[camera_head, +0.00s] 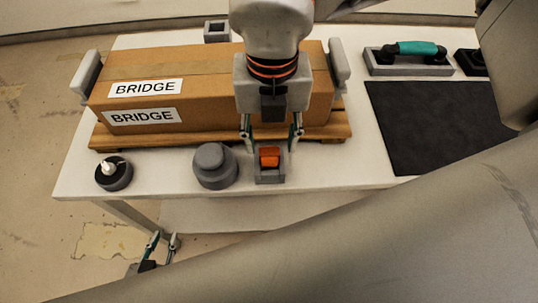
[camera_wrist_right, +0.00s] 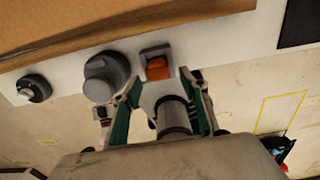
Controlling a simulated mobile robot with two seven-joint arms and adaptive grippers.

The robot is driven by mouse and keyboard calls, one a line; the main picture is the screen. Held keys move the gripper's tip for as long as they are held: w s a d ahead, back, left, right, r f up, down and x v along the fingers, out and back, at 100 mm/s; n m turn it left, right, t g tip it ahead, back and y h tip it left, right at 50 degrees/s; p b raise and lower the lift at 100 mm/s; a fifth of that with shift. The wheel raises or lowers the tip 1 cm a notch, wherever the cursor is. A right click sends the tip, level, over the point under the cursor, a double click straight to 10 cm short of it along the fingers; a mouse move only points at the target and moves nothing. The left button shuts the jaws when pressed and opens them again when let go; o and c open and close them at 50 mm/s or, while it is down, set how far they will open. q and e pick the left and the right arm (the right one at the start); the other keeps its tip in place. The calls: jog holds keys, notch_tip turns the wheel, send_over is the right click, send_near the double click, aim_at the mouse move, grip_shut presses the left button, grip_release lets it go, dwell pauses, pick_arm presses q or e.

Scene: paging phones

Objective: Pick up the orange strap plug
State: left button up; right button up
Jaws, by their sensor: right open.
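The orange strap plug (camera_head: 269,156) sits in a small grey square holder (camera_head: 270,179) at the table's front edge. It also shows in the right wrist view (camera_wrist_right: 157,68), just beyond the fingertips. My right gripper (camera_head: 270,146) is open, pointing down, with one finger to each side of the plug's upper part and nothing held. It also shows in the wrist view (camera_wrist_right: 162,84). My left gripper (camera_head: 163,240) is low, in front of and below the table edge, with its fingers apart and empty.
A grey round lidded pot (camera_head: 215,166) stands close left of the holder. A dark round holder with a white piece (camera_head: 113,172) is further left. A cardboard box (camera_head: 200,112) on a wooden pallet (camera_head: 115,139) stands behind. A black mat (camera_head: 440,125) lies right.

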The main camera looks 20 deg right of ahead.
aim_at(269, 152)
notch_tip(269, 152, down, 5)
jog(key=shift+w+a+r, duration=0.1)
jog(key=shift+r, duration=0.05)
jog(key=c, duration=1.2)
